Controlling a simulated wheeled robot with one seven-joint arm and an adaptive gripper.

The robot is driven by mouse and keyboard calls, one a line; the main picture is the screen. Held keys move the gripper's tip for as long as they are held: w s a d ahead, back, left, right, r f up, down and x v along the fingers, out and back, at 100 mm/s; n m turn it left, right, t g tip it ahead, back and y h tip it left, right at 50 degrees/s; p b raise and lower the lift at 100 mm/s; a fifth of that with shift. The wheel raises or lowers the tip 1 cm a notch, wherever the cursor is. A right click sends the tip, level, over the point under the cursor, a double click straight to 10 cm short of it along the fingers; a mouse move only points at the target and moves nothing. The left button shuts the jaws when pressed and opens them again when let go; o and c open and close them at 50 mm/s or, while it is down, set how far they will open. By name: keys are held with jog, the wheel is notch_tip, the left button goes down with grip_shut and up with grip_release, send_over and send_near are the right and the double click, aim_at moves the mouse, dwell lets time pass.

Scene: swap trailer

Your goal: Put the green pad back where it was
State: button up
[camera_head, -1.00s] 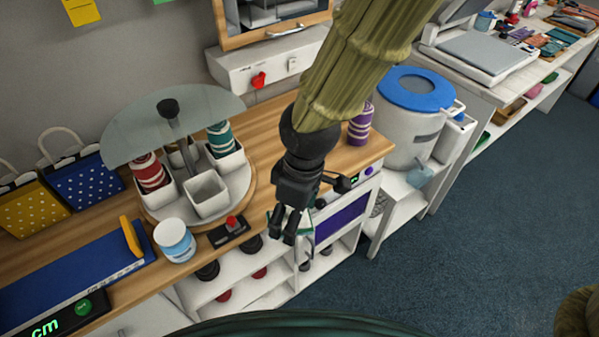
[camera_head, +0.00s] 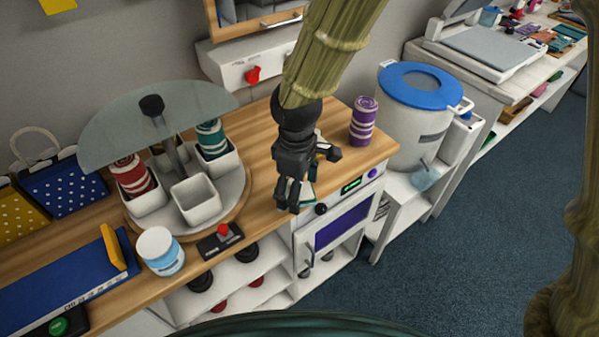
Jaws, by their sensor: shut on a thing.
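My gripper (camera_head: 291,196) is over the front edge of the wooden counter, above the small white oven, with its fingers pointing down. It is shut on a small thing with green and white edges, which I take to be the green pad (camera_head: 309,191). The fingers hide most of the pad, so its full shape does not show. I cannot tell whether it touches the counter.
A carousel (camera_head: 240,187) with white cups and striped rolls stands left on the counter (camera_head: 262,150), under a glass disc. A red-button box (camera_head: 222,240) and white jar (camera_head: 161,252) sit in front. A purple striped roll (camera_head: 363,120) stands right of my gripper.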

jog(key=w, duration=0.4)
jog(key=w+p, duration=0.1)
jog(key=w, duration=0.2)
jog(key=shift+d+f, duration=0.25)
jog(key=shift+d, duration=0.05)
jog(key=shift+w+f+p, duration=0.1)
jog(key=shift+f+p, duration=0.4)
jog(key=shift+f, duration=1.35)
jog(key=o, duration=0.9)
notch_tip(320, 180, up, 12)
jog(key=shift+r+b, duration=0.1)
jog(key=shift+b, duration=0.5)
